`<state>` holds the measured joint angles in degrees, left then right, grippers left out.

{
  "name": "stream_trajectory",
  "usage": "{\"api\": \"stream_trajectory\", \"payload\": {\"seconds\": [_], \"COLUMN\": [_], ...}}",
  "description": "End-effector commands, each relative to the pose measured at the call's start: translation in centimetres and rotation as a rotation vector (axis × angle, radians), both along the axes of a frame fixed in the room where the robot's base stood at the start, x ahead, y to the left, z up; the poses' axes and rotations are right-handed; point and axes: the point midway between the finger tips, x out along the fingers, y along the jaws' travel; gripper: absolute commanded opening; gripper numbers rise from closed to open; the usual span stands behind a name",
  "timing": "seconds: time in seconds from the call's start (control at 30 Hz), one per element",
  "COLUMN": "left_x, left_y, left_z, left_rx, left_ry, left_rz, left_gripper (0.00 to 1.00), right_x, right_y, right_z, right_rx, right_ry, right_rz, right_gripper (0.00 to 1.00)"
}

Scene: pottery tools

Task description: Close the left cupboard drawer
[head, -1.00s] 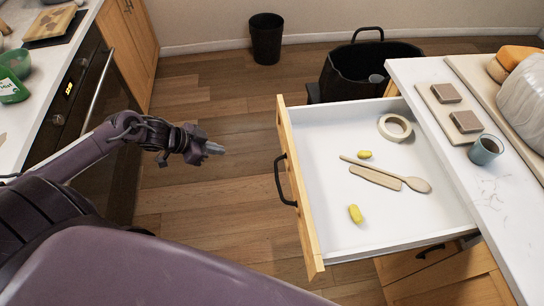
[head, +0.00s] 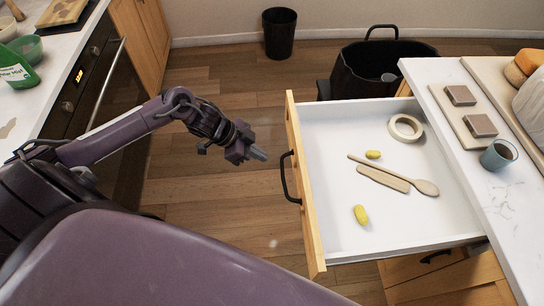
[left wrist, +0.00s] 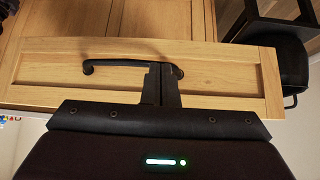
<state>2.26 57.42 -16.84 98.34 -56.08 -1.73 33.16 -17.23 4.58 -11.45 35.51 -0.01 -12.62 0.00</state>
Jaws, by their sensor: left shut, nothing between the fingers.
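The drawer (head: 375,215) is pulled far out of the cupboard on the right in the head view. Its wooden front (head: 306,200) faces left and carries a black bar handle (head: 285,177). My left gripper (head: 258,154) is shut and empty, a short way to the left of the handle and apart from the drawer front. In the left wrist view the wooden drawer front (left wrist: 225,80) lies ahead, with its black handle (left wrist: 115,65) partly hidden behind my left gripper's fingers (left wrist: 161,72). My right gripper is not in view.
The drawer holds a tape roll (head: 405,121), a wooden spoon (head: 426,187), a flat wooden tool (head: 382,179) and two yellow pieces (head: 360,215). A black bucket (head: 350,75) stands behind the drawer. A cup (head: 498,155) is on the right counter. The floor left of the drawer is clear.

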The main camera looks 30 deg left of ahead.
Motion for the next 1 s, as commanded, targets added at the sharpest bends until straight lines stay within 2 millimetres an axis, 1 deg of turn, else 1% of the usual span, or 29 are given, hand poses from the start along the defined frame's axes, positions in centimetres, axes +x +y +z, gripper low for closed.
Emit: {"api": "stream_trajectory", "payload": {"seconds": [0.03,0.13,0.3,0.47,0.8,0.93,1.0], "left_x": [0.4,1.1,1.8,1.9,1.9,2.3,2.8], "left_y": [-0.7,-1.9,-3.0,-3.3,-3.3,-3.9,-4.5], "left_z": [-0.4,-1.1,-2.0,-2.3,-2.3,-2.3,-2.2], "left_rx": [-0.004,-0.004,0.0,0.001,0.001,0.0,-0.002], "left_ry": [0.0,-0.001,-0.001,-0.001,-0.001,-0.002,-0.003], "left_rz": [0.001,-0.001,0.001,0.0,0.0,0.0,-0.001], "left_gripper": [0.0,0.0,0.0,0.0,0.0,0.0,0.0], "right_x": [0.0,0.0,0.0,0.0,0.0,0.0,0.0], "right_y": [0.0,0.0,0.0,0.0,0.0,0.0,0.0], "right_z": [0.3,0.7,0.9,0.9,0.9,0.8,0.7], "right_rx": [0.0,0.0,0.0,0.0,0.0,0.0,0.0], "right_ry": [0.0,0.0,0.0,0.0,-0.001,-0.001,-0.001], "right_rz": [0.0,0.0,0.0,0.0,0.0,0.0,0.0], "right_gripper": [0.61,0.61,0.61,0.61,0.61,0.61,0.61]}}
